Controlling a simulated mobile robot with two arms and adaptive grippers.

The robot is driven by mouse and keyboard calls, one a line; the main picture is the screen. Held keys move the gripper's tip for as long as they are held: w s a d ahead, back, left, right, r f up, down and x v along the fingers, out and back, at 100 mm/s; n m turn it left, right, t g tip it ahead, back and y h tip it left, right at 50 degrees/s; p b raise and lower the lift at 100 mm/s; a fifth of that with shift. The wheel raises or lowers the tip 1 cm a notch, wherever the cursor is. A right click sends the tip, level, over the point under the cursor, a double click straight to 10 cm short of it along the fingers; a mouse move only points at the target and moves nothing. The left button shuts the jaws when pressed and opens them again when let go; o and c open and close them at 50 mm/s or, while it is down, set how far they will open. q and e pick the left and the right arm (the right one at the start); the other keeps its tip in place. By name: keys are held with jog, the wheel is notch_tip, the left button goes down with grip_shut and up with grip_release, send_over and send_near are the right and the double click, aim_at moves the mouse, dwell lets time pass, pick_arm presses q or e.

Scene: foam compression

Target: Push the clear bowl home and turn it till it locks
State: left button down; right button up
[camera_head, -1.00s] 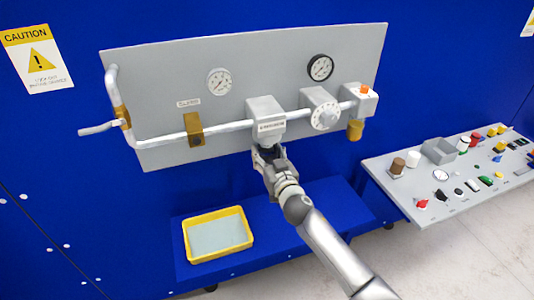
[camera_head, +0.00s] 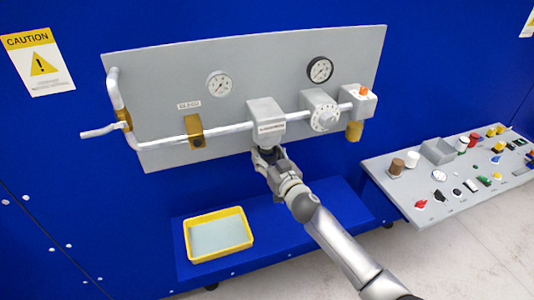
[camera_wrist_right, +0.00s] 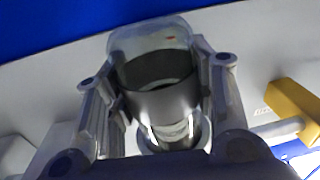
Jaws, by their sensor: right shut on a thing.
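The clear bowl (camera_wrist_right: 150,42) shows in the right wrist view between my right gripper's fingers, with a rounded see-through end and a dark band. A shiny grey ring-like part (camera_wrist_right: 168,105) adjoins it. My right gripper (camera_head: 268,157) is shut on the bowl, directly below the grey square housing (camera_head: 265,115) on the pipe. In the head view the gripper hides most of the bowl. I cannot tell whether the bowl is fully seated or how far it is turned. My left gripper is not in view.
A pipe with a brass block (camera_head: 195,132), two gauges and a dial unit (camera_head: 321,112) runs along the grey panel (camera_head: 160,85). A yellow tray (camera_head: 250,238) sits on the blue shelf below. A control desk (camera_head: 410,205) stands at the right.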

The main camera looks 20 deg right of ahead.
jog(key=o, duration=1.5)
jog(key=shift+o, duration=0.2)
jog(key=shift+s, duration=0.1)
jog(key=s+d, duration=0.1)
jog(key=s, duration=1.1)
jog(key=shift+d, duration=0.35)
